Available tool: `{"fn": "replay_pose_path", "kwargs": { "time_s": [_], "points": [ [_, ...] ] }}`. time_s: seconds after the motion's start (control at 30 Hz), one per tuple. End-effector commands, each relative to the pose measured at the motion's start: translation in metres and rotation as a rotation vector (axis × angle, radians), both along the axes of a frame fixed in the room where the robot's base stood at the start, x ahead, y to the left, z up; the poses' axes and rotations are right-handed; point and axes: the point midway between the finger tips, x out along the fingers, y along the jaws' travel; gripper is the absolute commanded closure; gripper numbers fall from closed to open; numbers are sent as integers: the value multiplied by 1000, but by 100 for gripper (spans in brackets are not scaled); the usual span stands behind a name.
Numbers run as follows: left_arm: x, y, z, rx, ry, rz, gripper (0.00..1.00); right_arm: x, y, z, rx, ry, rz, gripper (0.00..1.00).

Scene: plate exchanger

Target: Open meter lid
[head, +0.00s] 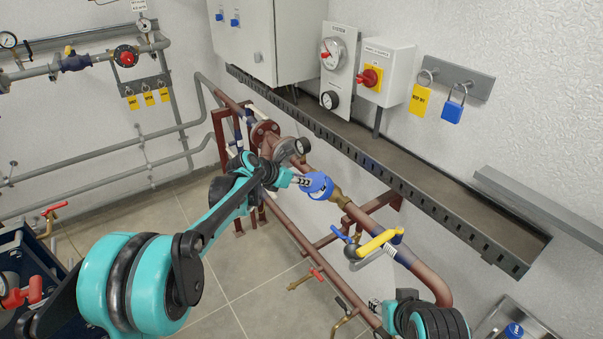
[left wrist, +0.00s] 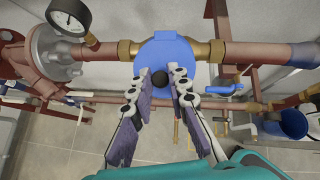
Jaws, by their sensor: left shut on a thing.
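The blue round meter (head: 319,187) sits in line on the brown pipe, with brass fittings on both sides. In the left wrist view its blue lid (left wrist: 165,50) faces me and looks closed over the dial. My left gripper (head: 302,181) reaches the meter from the left. In the left wrist view the left gripper (left wrist: 160,80) has its fingertips at the lid's lower edge, shut on a small dark knob between them. The fingertips hide part of the lid. Part of my right arm shows at the bottom of the head view, with what looks like its gripper (head: 376,305); its jaws are unclear.
A pressure gauge (left wrist: 68,18) stands left of the meter. A yellow-handled valve (head: 377,242) and a blue lever (left wrist: 224,89) are to its right. A grey cable tray (head: 400,180) runs along the wall above the pipe.

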Motion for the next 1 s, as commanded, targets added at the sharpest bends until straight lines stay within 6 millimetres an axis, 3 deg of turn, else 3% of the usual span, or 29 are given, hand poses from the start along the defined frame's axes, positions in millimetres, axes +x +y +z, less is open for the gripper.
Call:
{"fn": "replay_pose_path", "kwargs": {
  "time_s": [0.03, 0.3, 1.0],
  "points": [
    [1, -2, 13, 33, 24, -2, 100, 0, 0, 15, 0, 0, 0, 60],
    [6, -8, 30, 201, 145, 1, 100, 0, 0, 45, 0, 0, 0, 60],
    [29, -40, 63, 191, 140, -1, 100, 0, 0, 74, 0, 0, 0, 60]
  ]
}}
